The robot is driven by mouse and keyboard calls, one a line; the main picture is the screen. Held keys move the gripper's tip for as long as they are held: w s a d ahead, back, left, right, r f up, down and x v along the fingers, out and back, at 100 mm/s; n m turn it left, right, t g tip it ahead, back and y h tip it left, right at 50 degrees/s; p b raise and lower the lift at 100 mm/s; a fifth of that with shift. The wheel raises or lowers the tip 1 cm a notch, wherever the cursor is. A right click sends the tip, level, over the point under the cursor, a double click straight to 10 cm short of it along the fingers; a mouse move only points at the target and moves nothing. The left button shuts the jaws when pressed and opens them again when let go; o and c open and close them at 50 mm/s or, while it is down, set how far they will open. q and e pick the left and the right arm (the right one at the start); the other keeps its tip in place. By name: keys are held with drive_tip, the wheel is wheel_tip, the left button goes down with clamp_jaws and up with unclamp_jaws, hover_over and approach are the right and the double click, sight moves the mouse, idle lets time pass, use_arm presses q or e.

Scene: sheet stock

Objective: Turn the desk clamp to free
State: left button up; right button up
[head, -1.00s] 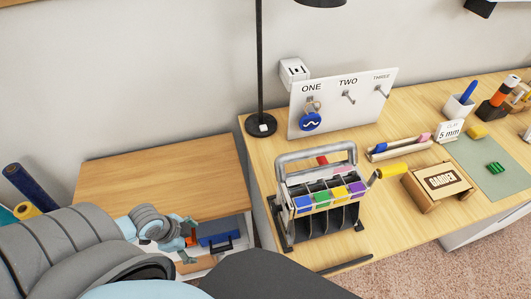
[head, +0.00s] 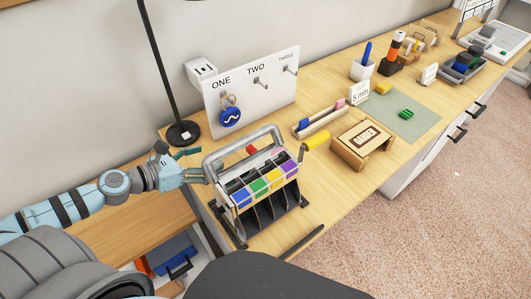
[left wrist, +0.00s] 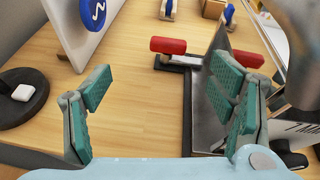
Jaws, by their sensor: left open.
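The rack (head: 262,225) with a grey tube handle and blue, green, yellow and purple tabs stands on the desk. A red grip (head: 252,149) shows behind its handle. In the left wrist view one red grip (left wrist: 168,45) sits above a dark base with a metal piece, and another red part (left wrist: 243,58) shows beside an upright metal plate (left wrist: 203,90). I cannot tell for sure which part is the desk clamp. My left gripper (head: 196,165) is open and empty at the rack's left side; its teal pads (left wrist: 165,95) are spread, the right one close to the plate.
The lamp base (head: 183,133) and the hook board (head: 250,90) with a blue tag stand behind. A wooden box (head: 362,145) stands further right.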

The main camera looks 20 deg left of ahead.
sight(252, 152)
use_arm(q)
drive_tip(key=shift+m+g, duration=0.3)
drive_tip(key=shift+m, duration=0.6)
drive_tip(key=x, duration=1)
drive_tip(key=d+b+x, duration=0.1)
drive_tip(key=x, duration=0.4)
drive_tip(key=shift+s+d+r, duration=0.1)
drive_tip(key=shift+s, duration=0.25)
drive_tip(key=shift+c, duration=0.4)
drive_tip(key=shift+h, duration=0.3)
drive_tip(key=c, duration=1.6)
drive_tip(key=n+y+p, duration=0.1)
drive_tip(key=p, duration=0.2)
drive_tip(key=shift+s+d+r, duration=0.1)
drive_tip(key=shift+s+r, duration=0.05)
drive_tip(key=shift+r, duration=0.25)
drive_tip(key=shift+f+t+y+p, duration=0.1)
drive_tip(key=shift+t+y+p, duration=0.2)
drive_tip(key=shift+t+p, duration=0.1)
drive_tip(key=shift+f+n, duration=0.2)
drive_tip(key=shift+n, duration=0.1)
drive_tip(key=shift+f, duration=0.1)
